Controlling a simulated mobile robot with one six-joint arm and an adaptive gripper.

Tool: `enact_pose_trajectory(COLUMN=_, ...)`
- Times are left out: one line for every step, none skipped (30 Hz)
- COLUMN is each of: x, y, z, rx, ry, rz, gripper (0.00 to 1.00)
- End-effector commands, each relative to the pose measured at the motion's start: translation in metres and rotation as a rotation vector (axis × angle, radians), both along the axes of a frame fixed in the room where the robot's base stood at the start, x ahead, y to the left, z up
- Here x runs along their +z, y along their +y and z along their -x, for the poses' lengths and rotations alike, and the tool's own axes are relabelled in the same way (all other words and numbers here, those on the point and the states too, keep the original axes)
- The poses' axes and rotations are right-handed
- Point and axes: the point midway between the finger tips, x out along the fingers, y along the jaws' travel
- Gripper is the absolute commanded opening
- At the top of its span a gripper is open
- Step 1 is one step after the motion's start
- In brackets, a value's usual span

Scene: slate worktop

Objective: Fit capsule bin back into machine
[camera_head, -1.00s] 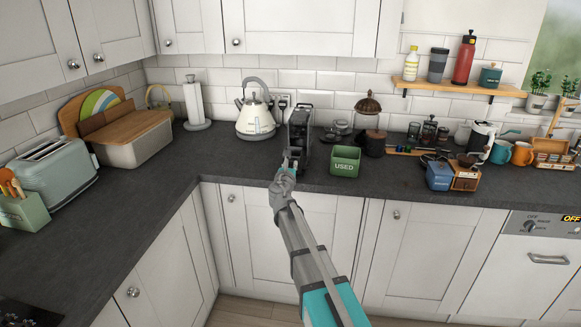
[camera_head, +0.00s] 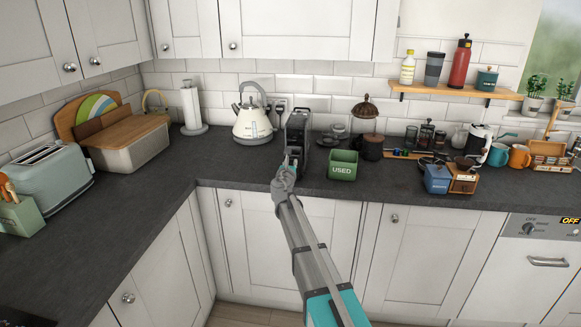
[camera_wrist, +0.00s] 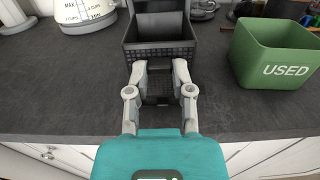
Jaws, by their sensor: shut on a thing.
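The black coffee machine (camera_head: 298,128) stands upright at the back of the worktop, right of the kettle. Its lower front shows at the top of the wrist view (camera_wrist: 160,5). My gripper (camera_wrist: 159,68) is shut on the capsule bin (camera_wrist: 160,50), a dark open-topped box with a gridded front. The bin is level and lined up with the machine's front. I cannot tell how far it is inside, as its rear is hard to separate from the dark machine. In the head view my gripper (camera_head: 287,172) is at the worktop's front edge and largely hides the bin.
A green box marked USED (camera_head: 342,166) stands close to the right of the machine, also in the wrist view (camera_wrist: 275,55). The kettle (camera_head: 252,118) is on the left. The slate worktop (camera_wrist: 60,100) is clear in front and to the left.

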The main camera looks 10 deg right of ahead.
Motion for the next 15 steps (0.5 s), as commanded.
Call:
enact_pose_trajectory(x=0.000, y=-0.001, z=-0.005, rx=0.000, ry=0.000, rz=0.000, gripper=0.00)
enact_pose_trajectory(x=0.000, y=-0.002, z=-0.007, rx=0.000, ry=0.000, rz=0.000, gripper=0.00)
enact_pose_trajectory(x=0.000, y=-0.002, z=-0.010, rx=0.000, ry=0.000, rz=0.000, gripper=0.00)
enact_pose_trajectory(x=0.000, y=-0.003, z=-0.012, rx=0.000, ry=0.000, rz=0.000, gripper=0.00)
enact_pose_trajectory(x=0.000, y=-0.004, z=-0.014, rx=0.000, ry=0.000, rz=0.000, gripper=0.00)
enact_pose_trajectory(x=0.000, y=-0.005, z=-0.017, rx=0.000, ry=0.000, rz=0.000, gripper=0.00)
enact_pose_trajectory(x=0.000, y=-0.005, z=-0.019, rx=0.000, ry=0.000, rz=0.000, gripper=0.00)
enact_pose_trajectory(x=0.000, y=-0.006, z=-0.021, rx=0.000, ry=0.000, rz=0.000, gripper=0.00)
enact_pose_trajectory(x=-0.001, y=-0.006, z=-0.023, rx=0.000, ry=0.000, rz=0.000, gripper=0.00)
enact_pose_trajectory(x=-0.001, y=-0.007, z=-0.025, rx=0.000, ry=0.000, rz=0.000, gripper=0.00)
enact_pose_trajectory(x=-0.001, y=-0.008, z=-0.027, rx=0.000, ry=0.000, rz=0.000, gripper=0.00)
enact_pose_trajectory(x=-0.001, y=-0.009, z=-0.030, rx=0.000, ry=0.000, rz=0.000, gripper=0.00)
enact_pose_trajectory(x=-0.001, y=-0.009, z=-0.032, rx=0.000, ry=0.000, rz=0.000, gripper=0.00)
enact_pose_trajectory(x=-0.001, y=-0.010, z=-0.034, rx=0.000, ry=0.000, rz=0.000, gripper=0.00)
enact_pose_trajectory(x=-0.001, y=-0.011, z=-0.037, rx=0.000, ry=0.000, rz=0.000, gripper=0.00)
